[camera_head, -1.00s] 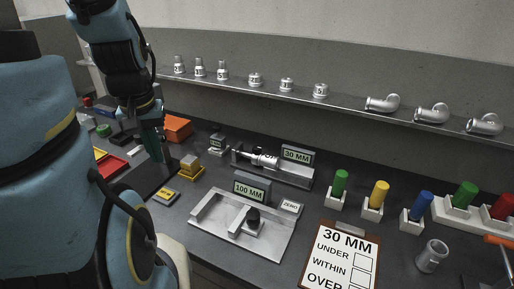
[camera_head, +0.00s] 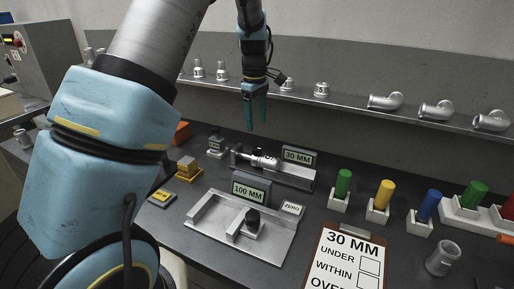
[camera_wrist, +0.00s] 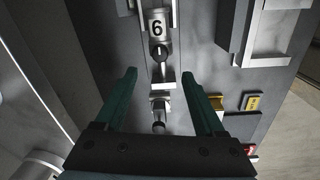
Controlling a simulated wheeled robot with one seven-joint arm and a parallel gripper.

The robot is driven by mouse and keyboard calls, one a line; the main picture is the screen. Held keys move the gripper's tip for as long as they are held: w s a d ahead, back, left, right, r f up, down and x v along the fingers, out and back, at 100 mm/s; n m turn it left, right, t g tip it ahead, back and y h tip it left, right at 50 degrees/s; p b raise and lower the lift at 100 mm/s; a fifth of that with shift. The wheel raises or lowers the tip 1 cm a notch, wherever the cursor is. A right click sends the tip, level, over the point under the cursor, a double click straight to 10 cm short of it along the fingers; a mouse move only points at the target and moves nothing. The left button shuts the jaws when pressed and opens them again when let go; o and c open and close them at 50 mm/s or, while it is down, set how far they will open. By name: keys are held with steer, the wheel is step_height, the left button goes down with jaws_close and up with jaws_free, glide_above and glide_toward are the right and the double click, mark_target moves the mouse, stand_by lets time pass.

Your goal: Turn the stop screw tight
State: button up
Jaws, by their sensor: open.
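The 30 MM fixture (camera_head: 297,178) stands at the back of the bench with a silver casting (camera_head: 264,161) lying in it. The casting, marked 6, also shows in the wrist view (camera_wrist: 157,24). A small screw-like end (camera_head: 236,156) sticks out at the fixture's left; in the wrist view a dark knob (camera_wrist: 158,127) sits below a metal block, and I cannot tell for sure that it is the stop screw. My gripper (camera_head: 256,123) points down above the fixture, open and empty. In the wrist view its green fingers (camera_wrist: 158,76) straddle the fixture's line, apart from it.
The 100 MM fixture (camera_head: 208,221) with a black knob (camera_head: 253,217) stands in front. Green, yellow and blue pegs (camera_head: 385,194) in white holders stand to the right, near a clipboard (camera_head: 345,258). A shelf (camera_head: 350,104) with castings runs along the wall behind my gripper.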

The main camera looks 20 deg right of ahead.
mark_target(257, 148)
step_height(257, 148, down, 10)
steer(key=p, duration=0.2)
steer(key=shift+w+d+f+p, duration=0.1)
steer(key=shift+d+p, duration=0.05)
steer(key=shift+p, duration=0.2)
jaws_close()
stand_by(0.4)
